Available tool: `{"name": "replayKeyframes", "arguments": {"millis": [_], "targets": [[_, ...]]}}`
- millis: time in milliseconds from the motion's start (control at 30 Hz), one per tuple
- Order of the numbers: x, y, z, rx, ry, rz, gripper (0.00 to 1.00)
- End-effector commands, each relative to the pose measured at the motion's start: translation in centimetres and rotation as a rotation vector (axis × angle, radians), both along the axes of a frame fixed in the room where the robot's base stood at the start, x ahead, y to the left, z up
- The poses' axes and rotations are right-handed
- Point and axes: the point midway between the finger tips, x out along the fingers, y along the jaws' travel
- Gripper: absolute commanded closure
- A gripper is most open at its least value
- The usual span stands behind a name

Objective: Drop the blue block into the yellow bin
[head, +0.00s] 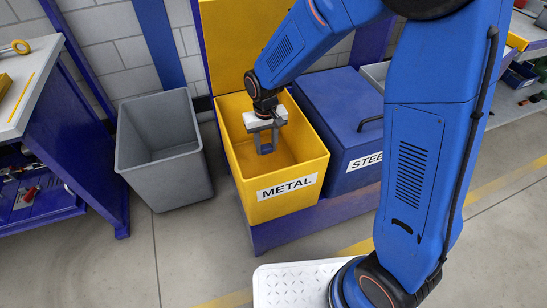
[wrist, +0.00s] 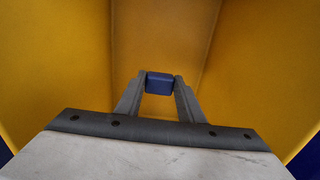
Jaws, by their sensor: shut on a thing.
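The blue block (wrist: 159,83) is between the two fingers of my gripper (wrist: 160,84) in the wrist view. The gripper is shut on it. In the head view my gripper (head: 265,150) points down inside the opening of the yellow bin (head: 301,172), which bears a METAL label. The block is small and dark there, at the fingertips. The bin's yellow walls surround the gripper in the wrist view (wrist: 65,70). The bin's lid (head: 236,40) stands open behind it. I cannot tell how far the block is above the bin floor.
A blue bin (head: 345,140) with a STEEL label and a closed, handled lid stands right of the yellow bin. An open grey bin (head: 160,150) stands to the left. A workbench (head: 50,120) is at the far left. Floor in front is clear.

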Motion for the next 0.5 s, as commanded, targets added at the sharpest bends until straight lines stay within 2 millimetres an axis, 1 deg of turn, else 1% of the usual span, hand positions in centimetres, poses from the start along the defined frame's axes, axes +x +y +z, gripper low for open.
{"name": "replayKeyframes", "arguments": {"millis": [133, 333, 400, 500], "targets": [[-0.4, 0.0, -1.6, -0.002, 0.003, 0.021, 0.89], [-0.4, 0.0, -5.0, -0.002, 0.004, 0.02, 0.89], [-0.4, 0.0, -5.7, -0.002, 0.003, 0.019, 0.89], [-0.3, 0.0, -6.3, -0.002, 0.002, 0.019, 0.89]]}}
